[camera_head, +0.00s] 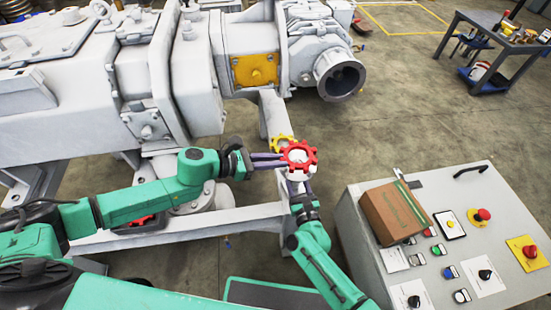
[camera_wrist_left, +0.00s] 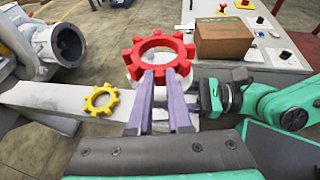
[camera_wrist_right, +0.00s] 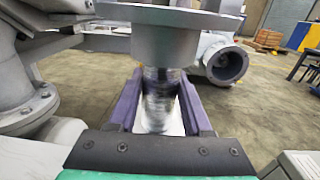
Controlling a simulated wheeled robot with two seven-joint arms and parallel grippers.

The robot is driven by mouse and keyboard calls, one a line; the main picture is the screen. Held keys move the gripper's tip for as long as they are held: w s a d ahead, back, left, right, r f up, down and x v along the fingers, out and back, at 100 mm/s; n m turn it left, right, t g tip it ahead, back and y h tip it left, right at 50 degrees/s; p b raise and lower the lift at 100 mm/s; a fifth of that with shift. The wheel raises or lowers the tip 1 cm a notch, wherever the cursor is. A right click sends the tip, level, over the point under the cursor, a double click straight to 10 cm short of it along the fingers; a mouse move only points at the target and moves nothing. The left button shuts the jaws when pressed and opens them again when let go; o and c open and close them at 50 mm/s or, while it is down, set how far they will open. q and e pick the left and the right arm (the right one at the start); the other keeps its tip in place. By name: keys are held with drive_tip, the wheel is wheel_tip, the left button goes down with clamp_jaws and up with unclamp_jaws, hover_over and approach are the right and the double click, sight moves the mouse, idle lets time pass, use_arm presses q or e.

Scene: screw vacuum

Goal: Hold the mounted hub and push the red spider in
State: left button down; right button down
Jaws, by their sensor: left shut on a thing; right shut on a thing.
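The red spider (camera_head: 312,157), a toothed ring, sits at the top of the pale grey hub (camera_head: 297,175). In the left wrist view, the red spider (camera_wrist_left: 134,58) is at the tips of my left gripper (camera_wrist_left: 163,75), whose purple fingers are shut on its near edge. The left gripper (camera_head: 280,160) reaches in from the left. My right gripper (camera_head: 300,187) comes from below and is shut on the hub. In the right wrist view, the hub (camera_wrist_right: 165,42) has a wide body above a narrower neck between the purple fingers. How deep the spider sits is unclear.
A yellow toothed ring (camera_wrist_left: 101,100) lies on the grey beam (camera_wrist_left: 50,97) beside the hub. The large grey vacuum machine (camera_head: 80,100) fills the back left. A control console (camera_head: 455,225) with a cardboard box (camera_head: 395,212) stands at the right. Open floor lies behind the console.

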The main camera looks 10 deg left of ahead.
idle(0.4)
use_arm(q)
drive_tip(key=shift+f, duration=0.25)
drive_tip(key=shift+f, duration=0.4)
idle(0.6)
drive_tip(key=c, duration=0.8)
unclamp_jaws()
drive_tip(key=shift+o, duration=0.2)
drive_tip(key=shift+f, duration=0.1)
drive_tip(key=shift+s+a, duration=0.1)
drive_tip(key=v, duration=1.1)
drive_tip(key=shift+a+r, duration=0.3)
drive_tip(key=shift+a, duration=0.05)
